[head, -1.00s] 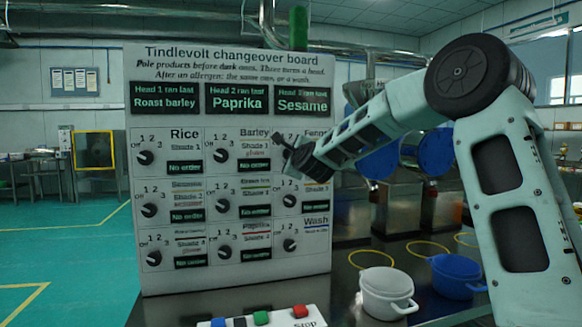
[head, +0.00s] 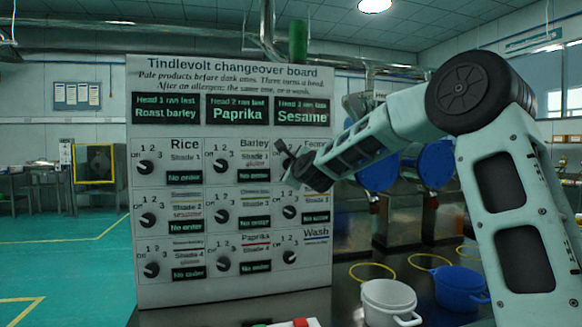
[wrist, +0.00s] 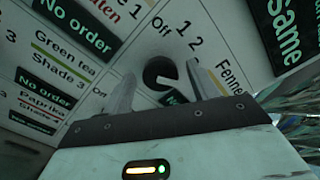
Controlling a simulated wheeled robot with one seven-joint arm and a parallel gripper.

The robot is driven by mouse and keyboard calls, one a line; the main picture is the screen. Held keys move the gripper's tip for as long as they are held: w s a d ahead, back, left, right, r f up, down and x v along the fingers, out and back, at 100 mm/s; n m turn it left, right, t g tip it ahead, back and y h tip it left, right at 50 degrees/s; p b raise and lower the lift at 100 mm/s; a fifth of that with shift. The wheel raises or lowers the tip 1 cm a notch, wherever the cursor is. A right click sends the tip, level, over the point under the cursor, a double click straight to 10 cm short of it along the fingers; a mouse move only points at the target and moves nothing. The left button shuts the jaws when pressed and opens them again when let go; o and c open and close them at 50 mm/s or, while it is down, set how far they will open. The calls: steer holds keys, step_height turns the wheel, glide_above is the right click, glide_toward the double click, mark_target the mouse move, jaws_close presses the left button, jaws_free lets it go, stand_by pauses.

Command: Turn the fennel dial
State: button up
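The fennel dial (wrist: 160,73) is a dark round knob on the white changeover board (head: 222,293), in its top right cell. In the wrist view it shows between and just beyond the fingers of my gripper (wrist: 160,85), with "Off", "1", "2" and part of "Fennel" printed around it. The fingers stand apart with a gap to the knob on both sides; I cannot tell how deep they reach around it. In the head view my gripper (head: 284,152) covers the dial, and only part of the "Fennel" label (head: 315,144) shows.
Other dials surround it, such as the Barley dial (head: 220,166) to the left and another dial (head: 290,212) below. Dark order displays sit beside them. A white pot (head: 388,300) and a blue pot (head: 460,282) stand on the counter at right.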

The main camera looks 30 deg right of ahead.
steer(key=b+v, duration=0.2)
steer(key=v, duration=1.5)
steer(key=shift+s, duration=0.25)
steer(key=shift+a, duration=0.15)
steer(key=s+a+f+n+g+y, duration=0.4)
steer(key=a+f+n, duration=0.4)
steer(key=a+f, duration=0.15)
steer(key=s+a+f+n+g+y, duration=0.3)
steer(key=a+f+n, duration=0.55)
steer(key=a, duration=0.25)
steer(key=s+a+f+n+g, duration=0.4)
steer(key=s+a+f+n, duration=0.15)
steer(key=s, duration=0.25)
steer(key=s+f+n+g+h, duration=0.1)
steer(key=s+f+n+g, duration=0.25)
steer(key=s+n, duration=0.45)
steer(key=s+f+n+g+h, duration=0.1)
steer(key=s+f+n+g, duration=0.3)
steer(key=s, duration=0.6)
step_height(320, 180, up, 15)
steer(key=n+t+p, duration=0.1)
steer(key=p, duration=1.3)
steer(key=shift+w+a+f+y, duration=0.15)
steer(key=shift+a+y, duration=0.15)
steer(key=shift+a, duration=0.1)
